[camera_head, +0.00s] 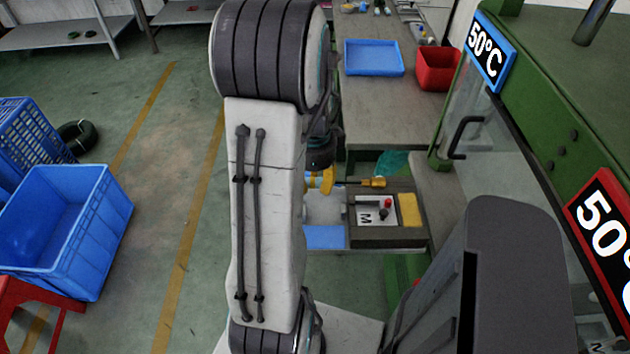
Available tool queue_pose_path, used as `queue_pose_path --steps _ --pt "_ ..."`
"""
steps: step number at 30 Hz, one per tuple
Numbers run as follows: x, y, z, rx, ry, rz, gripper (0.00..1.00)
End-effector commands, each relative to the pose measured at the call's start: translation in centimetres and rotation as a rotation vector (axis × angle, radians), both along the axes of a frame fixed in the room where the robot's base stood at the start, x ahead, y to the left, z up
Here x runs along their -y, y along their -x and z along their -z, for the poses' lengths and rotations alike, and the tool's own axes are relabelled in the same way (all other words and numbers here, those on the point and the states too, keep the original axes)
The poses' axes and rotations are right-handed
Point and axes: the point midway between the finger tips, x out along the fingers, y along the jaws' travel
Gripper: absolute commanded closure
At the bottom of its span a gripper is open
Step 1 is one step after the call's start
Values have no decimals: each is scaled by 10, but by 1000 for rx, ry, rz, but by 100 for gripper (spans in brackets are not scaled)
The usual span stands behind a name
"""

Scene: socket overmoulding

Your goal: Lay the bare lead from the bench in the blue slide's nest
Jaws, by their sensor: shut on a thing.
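My gripper (325,181) shows only in part, as a yellow-orange piece below the dark wrist; my own arm hides the rest. It is shut on what looks like the bare lead, a thin dark length with a yellow-orange end (376,183) reaching out to the right. The lead lies roughly level in the picture, across the far side of the machine's work table. The blue slide (325,237) is at the table's front left, partly behind my arm, with a pale surface behind it. I cannot make out its nest.
A bench (385,115) behind holds a blue tray (373,57) and red bin (438,68).

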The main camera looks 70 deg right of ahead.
Motion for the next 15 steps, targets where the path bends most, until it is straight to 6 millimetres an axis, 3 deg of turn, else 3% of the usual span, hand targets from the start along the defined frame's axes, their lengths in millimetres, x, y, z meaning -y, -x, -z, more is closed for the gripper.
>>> queue_pose_path --steps 15 --pt "0 -1 24 -1 -9 0 99"
